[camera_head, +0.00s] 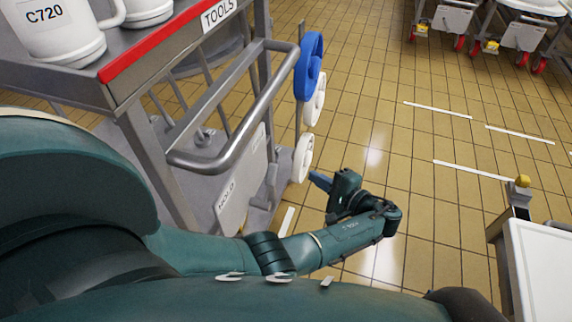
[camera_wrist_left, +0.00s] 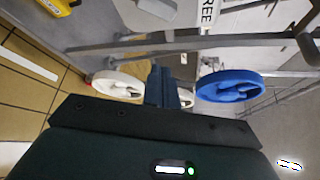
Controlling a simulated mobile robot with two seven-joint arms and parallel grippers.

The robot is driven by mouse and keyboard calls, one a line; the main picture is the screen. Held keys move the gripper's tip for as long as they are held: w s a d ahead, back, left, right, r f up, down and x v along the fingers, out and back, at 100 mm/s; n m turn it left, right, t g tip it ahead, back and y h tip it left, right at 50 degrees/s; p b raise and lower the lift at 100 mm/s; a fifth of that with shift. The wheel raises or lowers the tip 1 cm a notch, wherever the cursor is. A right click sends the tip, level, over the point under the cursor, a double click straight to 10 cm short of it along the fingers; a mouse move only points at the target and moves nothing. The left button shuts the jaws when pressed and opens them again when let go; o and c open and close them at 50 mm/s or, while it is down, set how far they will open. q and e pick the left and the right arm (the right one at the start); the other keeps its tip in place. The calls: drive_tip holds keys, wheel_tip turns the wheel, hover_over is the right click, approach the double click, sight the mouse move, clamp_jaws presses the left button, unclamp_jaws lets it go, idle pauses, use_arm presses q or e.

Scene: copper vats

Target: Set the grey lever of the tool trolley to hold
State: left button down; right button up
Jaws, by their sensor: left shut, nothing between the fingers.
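The tool trolley (camera_head: 190,85) stands at the left, with a "TOOLS" label on its top edge and a tubular push handle. A lettered plate (camera_head: 235,195) hangs low on its end, and a grey part that looks like the lever (camera_head: 271,178) stands beside it. In the left wrist view a plate reading "FREE" (camera_wrist_left: 207,12) shows at the top; I cannot tell the lever's setting. My left gripper (camera_head: 320,181) is shut and empty, to the right of the grey part and apart from it. Its closed fingers (camera_wrist_left: 163,85) also show in the wrist view. My right gripper is not in view.
A blue ring (camera_head: 309,66) and white rings (camera_head: 302,158) line the trolley's right side, close to my left gripper. White buckets (camera_head: 60,30) stand on its top. A white-topped cart (camera_head: 540,265) is at the lower right. Tiled floor between is clear.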

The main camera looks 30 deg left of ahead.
sight(270, 185)
use_arm(q)
drive_tip(key=shift+a, duration=0.1)
drive_tip(key=x, duration=1)
drive_tip(key=s, duration=0.1)
drive_tip(key=s+r+p, duration=0.1)
drive_tip(key=s, duration=0.1)
drive_tip(key=shift+s+r, duration=0.3)
drive_tip(key=shift+r, duration=0.05)
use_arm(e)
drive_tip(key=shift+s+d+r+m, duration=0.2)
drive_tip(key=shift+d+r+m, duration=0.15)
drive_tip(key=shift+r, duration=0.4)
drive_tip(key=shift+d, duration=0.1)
